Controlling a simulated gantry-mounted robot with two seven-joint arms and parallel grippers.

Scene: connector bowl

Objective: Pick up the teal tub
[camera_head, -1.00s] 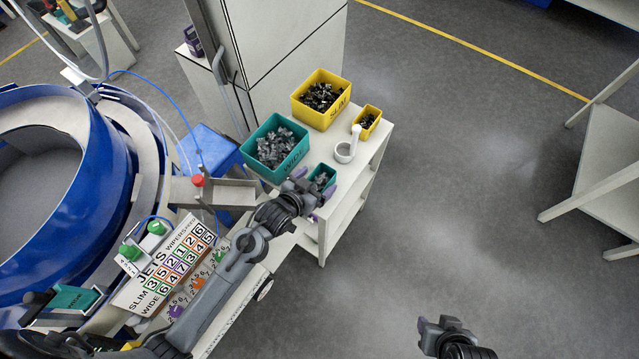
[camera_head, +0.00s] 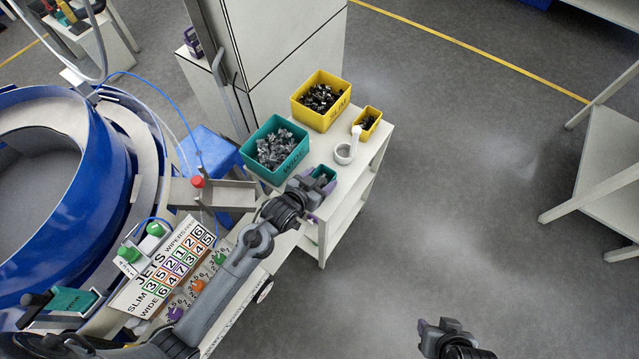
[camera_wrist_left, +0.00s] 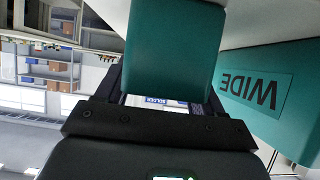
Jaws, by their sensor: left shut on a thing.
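The small teal tub (camera_head: 325,172) is at the front right of the white cart's top, partly hidden by my left gripper (camera_head: 314,185). My left gripper is shut on the small tub; in the left wrist view the tub's teal wall (camera_wrist_left: 175,45) fills the space between the fingers. Whether the tub touches the cart top is hard to tell. A larger teal bin (camera_head: 262,178) marked WIDE, full of grey parts, stands just left of it and also shows in the left wrist view (camera_wrist_left: 290,115). My right gripper (camera_head: 424,328) is at the bottom, away from the cart, its jaws unclear.
On the cart top (camera_head: 358,176) are a large yellow bin (camera_head: 335,115) marked SLIM, a small yellow tub (camera_head: 372,114) and a white scoop-like cup (camera_head: 345,153) close behind the small teal tub. A blue bowl feeder (camera_head: 112,190) stands left. Floor right of the cart is clear.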

